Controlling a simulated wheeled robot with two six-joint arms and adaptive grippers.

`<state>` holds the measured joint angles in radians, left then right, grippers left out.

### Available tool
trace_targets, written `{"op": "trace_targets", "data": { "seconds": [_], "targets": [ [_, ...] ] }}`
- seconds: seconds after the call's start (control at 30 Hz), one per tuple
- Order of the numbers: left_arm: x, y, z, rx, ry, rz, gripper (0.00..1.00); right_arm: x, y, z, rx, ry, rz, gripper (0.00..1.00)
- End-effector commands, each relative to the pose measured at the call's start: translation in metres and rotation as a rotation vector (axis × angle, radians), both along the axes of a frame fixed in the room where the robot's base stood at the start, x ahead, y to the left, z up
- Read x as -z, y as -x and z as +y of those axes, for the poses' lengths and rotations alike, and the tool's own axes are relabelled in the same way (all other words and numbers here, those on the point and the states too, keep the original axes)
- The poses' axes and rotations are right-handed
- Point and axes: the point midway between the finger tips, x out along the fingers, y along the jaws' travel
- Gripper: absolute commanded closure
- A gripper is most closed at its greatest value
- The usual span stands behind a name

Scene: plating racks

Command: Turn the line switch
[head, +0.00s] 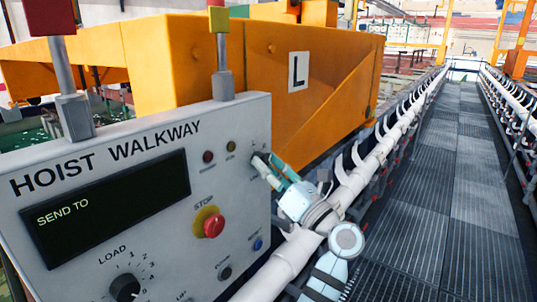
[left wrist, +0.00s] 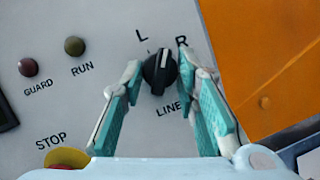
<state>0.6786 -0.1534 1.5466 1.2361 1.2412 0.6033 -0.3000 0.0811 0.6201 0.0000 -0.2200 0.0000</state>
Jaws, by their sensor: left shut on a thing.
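The line switch is a black rotary knob (left wrist: 160,72) with a white pointer mark, on the grey panel between the letters L and R, above the word LINE. Its pointer stands nearly upright in the left wrist view, leaning slightly toward R. My left gripper (left wrist: 160,66) has its two teal-padded fingers on either side of the knob and is shut on it. My right gripper is not in view.
The HOIST WALKWAY panel (head: 110,225) has a dark screen reading SEND TO, a red STOP button (head: 213,226) and a LOAD dial (head: 125,287). GUARD (left wrist: 28,67) and RUN (left wrist: 75,46) lamps sit left of the switch. An orange housing (head: 220,60) stands behind; a grated walkway (head: 440,190) runs right.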

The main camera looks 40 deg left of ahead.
Motion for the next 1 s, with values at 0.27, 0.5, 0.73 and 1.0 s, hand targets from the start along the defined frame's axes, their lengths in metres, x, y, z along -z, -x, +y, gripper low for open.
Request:
{"op": "trace_targets", "data": {
  "seconds": [0.27, 0.5, 0.73, 1.0],
  "targets": [
    [-0.007, 0.002, 0.0, 0.001, 0.01, 0.248, 1.0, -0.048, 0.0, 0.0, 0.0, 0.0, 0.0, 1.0],
    [-0.006, 0.003, 0.0, 0.0, 0.012, 0.407, 1.0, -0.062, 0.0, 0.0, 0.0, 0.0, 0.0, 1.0],
    [-0.004, 0.003, 0.0, 0.0, 0.012, 0.491, 1.0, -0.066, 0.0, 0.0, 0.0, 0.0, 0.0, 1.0],
    [-0.004, 0.003, 0.0, -0.001, 0.012, 0.517, 1.0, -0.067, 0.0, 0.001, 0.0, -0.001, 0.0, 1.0]
  ]
}}
